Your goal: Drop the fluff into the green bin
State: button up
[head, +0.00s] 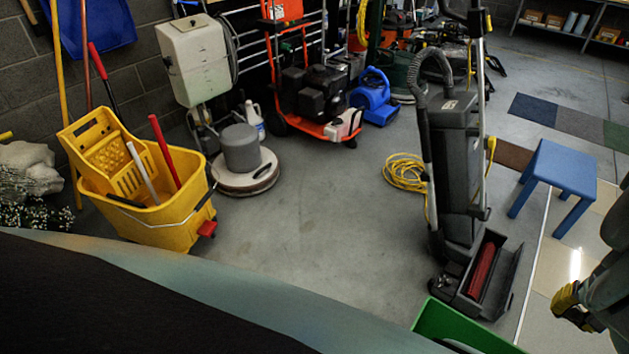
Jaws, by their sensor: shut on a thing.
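The green bin (440,325) stands at the bottom edge of the head view, right of the middle. Only its upper part shows, and its inside is mostly cut off. My gripper (566,302), yellow and black at its end, is at the lower right, right of the bin and apart from it in the picture. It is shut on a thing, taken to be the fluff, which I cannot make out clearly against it.
An upright vacuum (458,175) stands just behind the bin. A blue stool (562,172) is behind my gripper. A yellow mop bucket (160,220) and a floor buffer (243,170) stand at the left. The grey floor between is clear, apart from a yellow cord (403,172).

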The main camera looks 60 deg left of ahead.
aim_at(565, 319)
jog(key=shift+s+a+f, duration=0.15)
jog(key=shift+s+f, duration=0.05)
jog(key=shift+f, duration=0.1)
jog(key=shift+s+f+b, duration=0.2)
jog(key=shift+f+b, duration=0.05)
jog(key=shift+f, duration=0.35)
jog(key=shift+s+f+b, duration=0.15)
jog(key=shift+f+b, duration=0.1)
jog(key=shift+f, duration=0.3)
jog(key=s+a+f+b, duration=0.1)
jog(key=s+f+b, duration=0.3)
jog(key=f, duration=0.6)
jog(key=s+a+f+b, duration=0.2)
jog(key=s+f+b, duration=0.2)
jog(key=f+b, duration=0.3)
notch_tip(565, 319, down, 4)
jog(key=shift+a+r+b, duration=0.2)
jog(key=shift+a+b, duration=0.1)
jog(key=shift+s, duration=0.1)
jog(key=o, duration=0.8)
